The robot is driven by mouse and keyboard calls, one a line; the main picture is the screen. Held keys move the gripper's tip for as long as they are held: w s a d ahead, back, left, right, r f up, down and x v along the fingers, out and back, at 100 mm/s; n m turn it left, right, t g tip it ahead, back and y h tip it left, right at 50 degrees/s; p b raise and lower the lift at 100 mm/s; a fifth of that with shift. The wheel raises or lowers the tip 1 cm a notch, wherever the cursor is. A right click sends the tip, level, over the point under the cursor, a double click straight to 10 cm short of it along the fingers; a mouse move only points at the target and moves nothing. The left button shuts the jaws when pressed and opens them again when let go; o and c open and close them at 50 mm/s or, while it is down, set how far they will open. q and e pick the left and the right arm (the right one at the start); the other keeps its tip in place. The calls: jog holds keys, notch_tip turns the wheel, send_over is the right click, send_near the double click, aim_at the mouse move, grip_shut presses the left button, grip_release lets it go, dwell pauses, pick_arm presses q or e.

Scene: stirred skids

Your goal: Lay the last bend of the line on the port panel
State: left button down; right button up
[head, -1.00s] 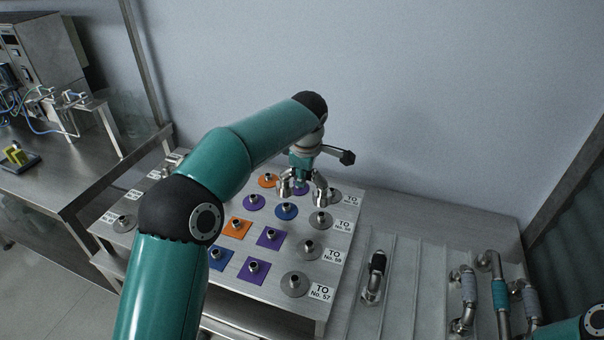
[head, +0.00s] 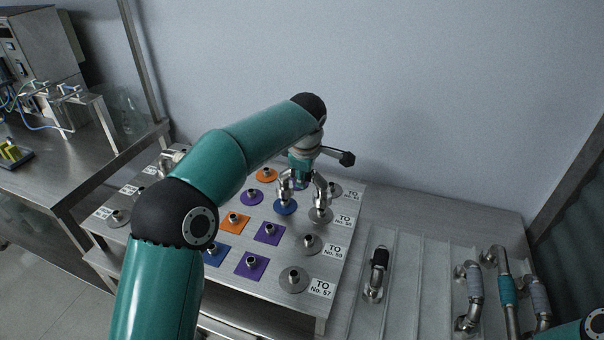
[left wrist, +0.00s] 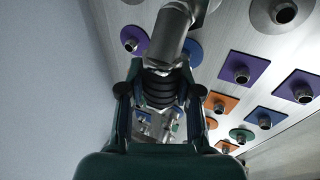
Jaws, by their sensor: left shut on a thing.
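My left gripper (head: 303,182) is shut on a steel bend (head: 319,187) above the port panel (head: 200,262). In the left wrist view the fingers close on the bend's black ribbed sleeve (left wrist: 160,88), and its steel pipe (left wrist: 173,35) runs up from there. In the head view one end of the bend is over a blue round port (head: 285,208), the other at a grey round port (head: 320,215) beside a TO label. I cannot tell whether the ends are seated. My right gripper is out of view.
The panel has several orange, purple and blue ports and grey ports with labels. A grooved tray (head: 412,300) at right holds a black-sleeved bend (head: 379,268) and several other pipes (head: 506,290). A wall stands behind. A bench (head: 60,160) is at far left.

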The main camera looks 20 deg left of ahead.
pick_arm(q)
jog(key=shift+f, duration=0.2)
dwell(0.3)
jog(key=shift+f+b, duration=1.65)
jog(key=shift+b, duration=0.2)
jog(key=shift+f, duration=0.25)
jog(key=c, duration=0.7)
grip_release()
jog(key=v, duration=1.2)
